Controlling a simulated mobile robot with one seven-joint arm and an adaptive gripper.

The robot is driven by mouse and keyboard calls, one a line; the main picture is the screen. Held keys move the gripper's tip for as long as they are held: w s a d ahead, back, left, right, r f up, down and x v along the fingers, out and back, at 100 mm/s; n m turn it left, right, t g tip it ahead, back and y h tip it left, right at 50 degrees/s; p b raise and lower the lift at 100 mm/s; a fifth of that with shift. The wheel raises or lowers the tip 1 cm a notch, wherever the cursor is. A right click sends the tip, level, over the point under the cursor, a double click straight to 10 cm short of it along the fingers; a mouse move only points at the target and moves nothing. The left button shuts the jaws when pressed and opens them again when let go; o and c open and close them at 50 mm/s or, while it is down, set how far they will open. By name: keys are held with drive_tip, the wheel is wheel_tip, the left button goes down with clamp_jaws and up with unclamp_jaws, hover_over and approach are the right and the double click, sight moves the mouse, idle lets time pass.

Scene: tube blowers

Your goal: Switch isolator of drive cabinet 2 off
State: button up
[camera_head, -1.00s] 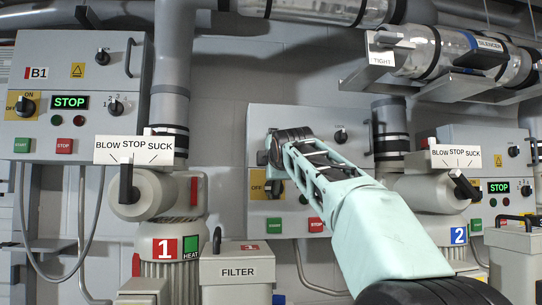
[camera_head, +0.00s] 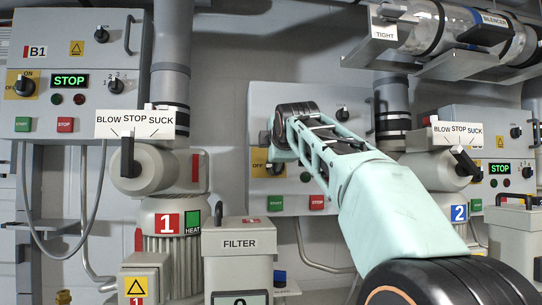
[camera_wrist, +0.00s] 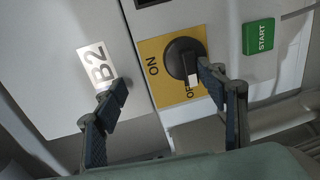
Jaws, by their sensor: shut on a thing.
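The isolator of cabinet B2 is a black rotary knob on a yellow ON/OFF plate (camera_wrist: 150,48). In the wrist view the knob (camera_wrist: 180,55) has its white-tipped grip pointing at the OFF lettering. My gripper (camera_wrist: 163,80) is at the knob, its fingers standing apart. The right fingertip overlaps the knob's edge by the white tip; the left fingertip is over the B2 label (camera_wrist: 98,66). The exact contact is unclear. In the head view my arm covers much of cabinet B2 (camera_head: 345,92); part of its yellow plate (camera_head: 259,160) shows.
A green START button (camera_wrist: 262,36) is right of the knob in the wrist view; a red STOP button (camera_head: 317,202) shows below my arm in the head view. Cabinet B1 (camera_head: 60,15) is at left, blower 1 (camera_head: 170,215) left of centre, and the filter box (camera_head: 238,265) in front.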

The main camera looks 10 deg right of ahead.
drive_tip(key=shift+t, duration=0.4)
drive_tip(key=s+r, duration=0.2)
drive_tip(key=r, duration=0.1)
drive_tip(key=shift+s+r+b, duration=0.1)
drive_tip(key=shift+s+b, duration=0.25)
drive_tip(key=shift+c, duration=0.4)
drive_tip(key=shift+s, duration=0.3)
drive_tip(key=c, duration=0.4)
drive_tip(key=s+b, duration=0.1)
drive_tip(key=s, duration=0.2)
drive_tip(key=shift+s+r, duration=0.15)
drive_tip(key=shift+s, duration=0.15)
drive_tip(key=shift+s+b, duration=1.7)
drive_tip(key=shift+s, duration=0.95)
drive_tip(key=shift+f, duration=0.2)
